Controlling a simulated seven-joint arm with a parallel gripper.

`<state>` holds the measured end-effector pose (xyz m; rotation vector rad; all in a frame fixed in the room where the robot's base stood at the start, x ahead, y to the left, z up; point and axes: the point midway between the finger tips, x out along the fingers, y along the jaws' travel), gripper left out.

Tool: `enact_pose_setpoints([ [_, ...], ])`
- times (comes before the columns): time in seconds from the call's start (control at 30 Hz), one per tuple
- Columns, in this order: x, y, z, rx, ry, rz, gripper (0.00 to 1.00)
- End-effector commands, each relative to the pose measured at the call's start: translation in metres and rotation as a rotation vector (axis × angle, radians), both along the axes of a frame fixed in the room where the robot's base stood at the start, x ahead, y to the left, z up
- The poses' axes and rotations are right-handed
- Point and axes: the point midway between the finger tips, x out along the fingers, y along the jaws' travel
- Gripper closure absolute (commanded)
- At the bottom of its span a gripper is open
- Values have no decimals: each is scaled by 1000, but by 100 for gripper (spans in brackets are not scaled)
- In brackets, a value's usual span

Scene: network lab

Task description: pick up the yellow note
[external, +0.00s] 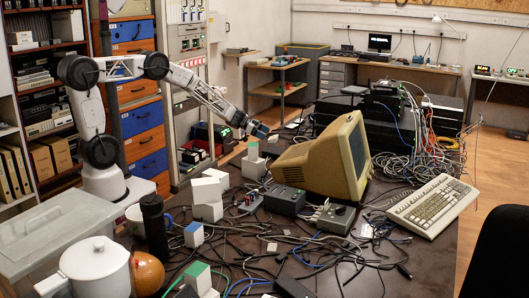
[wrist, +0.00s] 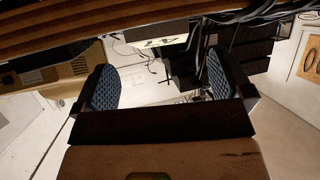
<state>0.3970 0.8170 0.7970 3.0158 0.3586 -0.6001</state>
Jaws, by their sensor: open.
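I cannot make out a clearly yellow note in either view. A small pale square (external: 272,247) lies among the cables on the dark table (external: 440,255) in the external view; its colour is too faint to name it the note. My gripper (external: 262,131) is raised above the far left part of the table, left of the old beige monitor (external: 318,160). In the wrist view my gripper (wrist: 160,82) shows two dark textured fingers wide apart, with nothing held between them. A pale yellowish patch with dark marks (wrist: 168,43) shows beyond the fingers; I cannot tell what it is.
Black cables tangle over the table's middle and front. White blocks (external: 207,190), grey boxes (external: 287,198) and a keyboard (external: 432,206) stand around them. A white pot (external: 95,266), black bottle (external: 155,230) and orange ball (external: 147,272) crowd the front left.

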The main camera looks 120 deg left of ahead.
Motion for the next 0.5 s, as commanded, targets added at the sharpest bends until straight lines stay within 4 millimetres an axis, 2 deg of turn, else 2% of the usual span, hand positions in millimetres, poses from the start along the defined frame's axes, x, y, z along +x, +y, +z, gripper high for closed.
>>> enact_pose_setpoints([
  [0.33,1,0,0,0,0,-1,2],
  [0.5,9,1,-4,-1,1,-2,2],
])
